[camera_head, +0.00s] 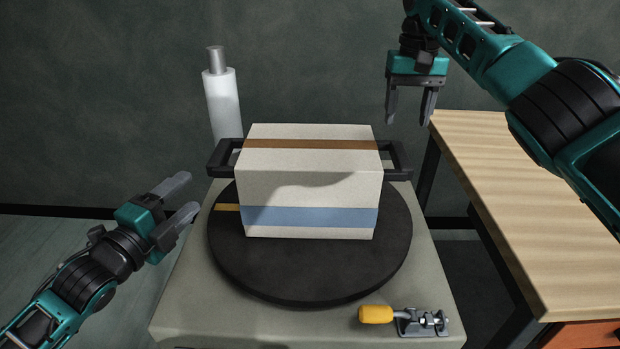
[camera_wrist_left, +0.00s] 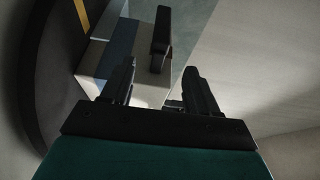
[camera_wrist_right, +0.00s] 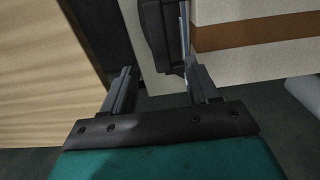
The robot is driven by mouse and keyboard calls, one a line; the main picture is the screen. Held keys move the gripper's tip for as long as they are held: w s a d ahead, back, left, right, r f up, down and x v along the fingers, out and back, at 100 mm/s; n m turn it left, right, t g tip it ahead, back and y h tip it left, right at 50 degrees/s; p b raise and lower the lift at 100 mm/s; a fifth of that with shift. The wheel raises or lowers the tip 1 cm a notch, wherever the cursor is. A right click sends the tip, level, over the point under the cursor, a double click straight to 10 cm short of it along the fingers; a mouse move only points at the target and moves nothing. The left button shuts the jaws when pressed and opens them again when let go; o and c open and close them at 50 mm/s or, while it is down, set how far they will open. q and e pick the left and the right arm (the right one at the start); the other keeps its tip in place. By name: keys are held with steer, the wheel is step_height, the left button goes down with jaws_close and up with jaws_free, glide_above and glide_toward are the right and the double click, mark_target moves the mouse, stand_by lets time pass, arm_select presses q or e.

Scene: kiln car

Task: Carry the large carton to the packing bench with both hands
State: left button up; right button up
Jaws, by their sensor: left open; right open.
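The large carton (camera_head: 309,190) is off-white with a brown stripe on top and a blue stripe on its front. It sits on a round black turntable (camera_head: 300,285) and has a black handle at each side. My left gripper (camera_head: 190,193) is open and empty, left of the carton and apart from its left handle (camera_head: 222,158); that handle shows ahead of the fingers in the left wrist view (camera_wrist_left: 161,38). My right gripper (camera_head: 410,118) is open and empty, above and beyond the right handle (camera_head: 398,160). The packing bench (camera_head: 530,200) with a wooden top stands at the right.
A toggle clamp with a yellow grip (camera_head: 377,314) sits at the front right corner of the grey stand (camera_head: 190,310). A white bottle-like cylinder (camera_head: 222,105) stands behind the carton at the left. The visible bench top is clear. An orange drawer front (camera_head: 585,336) shows below it.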

mark_target(222, 163)
arm_select(q)
steer(key=x, duration=1.2)
steer(key=shift+d, duration=0.1)
arm_select(e)
step_height(222, 163, down, 12)
arm_select(q)
steer(key=shift+c, duration=0.2)
arm_select(e)
steer(key=shift+c, duration=0.2)
arm_select(q)
jaws_close()
arm_select(e)
jaws_close()
arm_select(q)
steer(key=shift+w+r, duration=0.1)
steer(key=shift+r, duration=0.25)
arm_select(e)
steer(key=shift+w+r, duration=0.2)
steer(key=shift+r, duration=0.05)
